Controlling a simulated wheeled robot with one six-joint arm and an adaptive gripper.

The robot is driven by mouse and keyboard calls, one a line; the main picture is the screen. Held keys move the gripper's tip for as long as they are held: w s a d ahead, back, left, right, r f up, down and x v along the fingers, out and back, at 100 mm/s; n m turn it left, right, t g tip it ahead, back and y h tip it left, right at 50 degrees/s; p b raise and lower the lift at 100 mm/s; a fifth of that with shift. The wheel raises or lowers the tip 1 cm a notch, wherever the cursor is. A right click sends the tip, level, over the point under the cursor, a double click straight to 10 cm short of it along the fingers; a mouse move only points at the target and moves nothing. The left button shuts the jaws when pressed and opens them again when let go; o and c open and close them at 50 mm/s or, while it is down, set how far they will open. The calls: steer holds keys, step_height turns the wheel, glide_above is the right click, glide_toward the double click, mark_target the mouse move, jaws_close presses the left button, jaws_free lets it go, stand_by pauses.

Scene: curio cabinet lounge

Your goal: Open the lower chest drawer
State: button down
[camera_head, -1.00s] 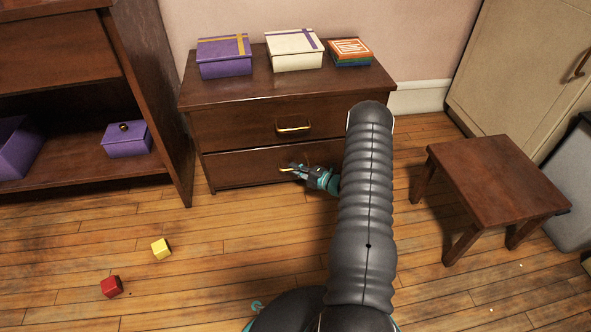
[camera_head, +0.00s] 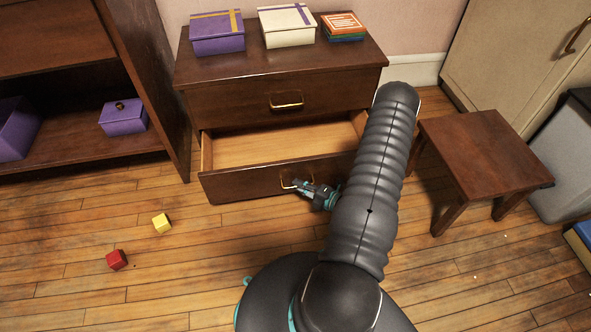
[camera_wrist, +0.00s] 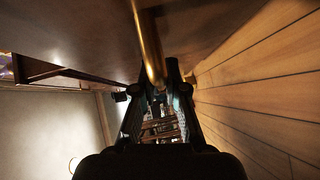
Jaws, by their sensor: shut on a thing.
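The lower chest drawer (camera_head: 240,184) stands partly open, pulled out from the brown chest (camera_head: 225,103). Its pale wooden inside (camera_head: 270,146) shows and looks empty where visible; my arm hides its right part. My gripper (camera_head: 297,185) is at the brass handle (camera_head: 284,181) on the drawer front and is shut on it. In the wrist view the brass handle (camera_wrist: 150,45) runs down between the fingers of my gripper (camera_wrist: 158,88). The upper drawer (camera_head: 250,107) is closed.
A purple box (camera_head: 217,36), a white box (camera_head: 287,28) and stacked books (camera_head: 342,27) lie on the chest. A stool (camera_head: 480,155) stands at right. A yellow cube (camera_head: 162,223) and a red cube (camera_head: 116,259) lie on the floor at left. A shelf unit (camera_head: 150,85) stands left of the chest.

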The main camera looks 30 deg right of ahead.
steer(key=shift+s+a, duration=0.25)
steer(key=shift+s, duration=0.35)
steer(key=shift+s+a, duration=0.2)
steer(key=shift+s, duration=0.35)
steer(key=c, duration=1.2)
jaws_free()
steer(key=shift+r, duration=0.1)
